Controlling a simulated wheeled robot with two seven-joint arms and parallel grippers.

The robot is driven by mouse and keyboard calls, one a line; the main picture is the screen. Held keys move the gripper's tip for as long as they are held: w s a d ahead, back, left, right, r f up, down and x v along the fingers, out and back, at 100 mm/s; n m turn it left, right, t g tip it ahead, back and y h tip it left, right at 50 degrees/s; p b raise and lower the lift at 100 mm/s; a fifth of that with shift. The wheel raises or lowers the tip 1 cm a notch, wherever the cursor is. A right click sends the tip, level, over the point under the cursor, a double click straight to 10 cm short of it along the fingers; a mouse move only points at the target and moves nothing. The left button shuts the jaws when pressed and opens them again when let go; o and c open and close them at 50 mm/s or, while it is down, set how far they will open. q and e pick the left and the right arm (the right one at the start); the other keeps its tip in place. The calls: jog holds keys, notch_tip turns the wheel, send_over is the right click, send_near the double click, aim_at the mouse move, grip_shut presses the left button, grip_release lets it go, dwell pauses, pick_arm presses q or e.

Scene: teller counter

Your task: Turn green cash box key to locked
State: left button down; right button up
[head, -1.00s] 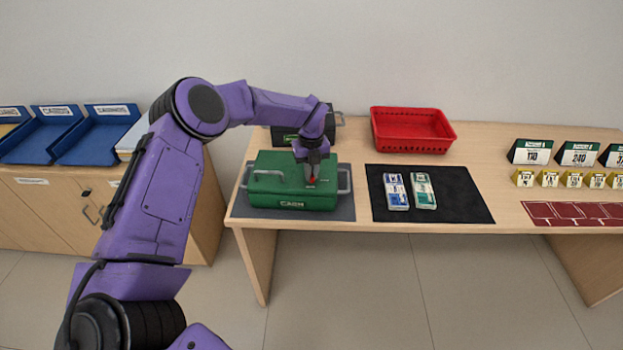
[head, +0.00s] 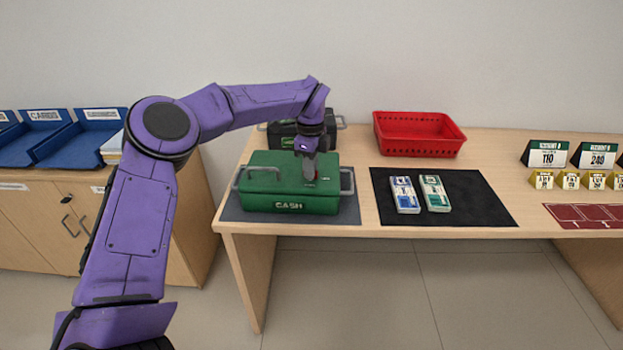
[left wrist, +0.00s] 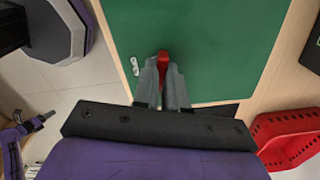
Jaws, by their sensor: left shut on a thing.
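The green cash box (head: 275,188) sits closed on a grey mat (head: 345,212) at the left of the desk, its front marked CASH. Its green lid also fills the middle of the left wrist view (left wrist: 215,40). My left gripper (head: 309,176) points down at the lid's right part. In the left wrist view its fingers (left wrist: 163,72) are shut on the red key (left wrist: 163,55), whose end shows between the tips. The lock under the key is hidden, so I cannot tell its turn. My right gripper is not in view.
A dark box (head: 283,135) stands behind the green one. A red basket (head: 418,134) stands at the back. Two banknote bundles (head: 404,194) and (head: 434,193) lie on a black mat (head: 480,200). Account signs (head: 548,154) and maroon cards (head: 580,215) are at the right.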

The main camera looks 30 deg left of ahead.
pick_arm(q)
jog(key=shift+f+n+b, duration=0.15)
jog(key=shift+n+b, duration=1.55)
jog(key=shift+b, duration=0.15)
jog(key=c, duration=1.2)
grip_release()
notch_tip(320, 180, up, 11)
jog(key=shift+a+f+p, duration=0.1)
jog(key=shift+f+p, duration=0.1)
jog(key=shift+p, duration=0.6)
jog(key=shift+w, duration=0.1)
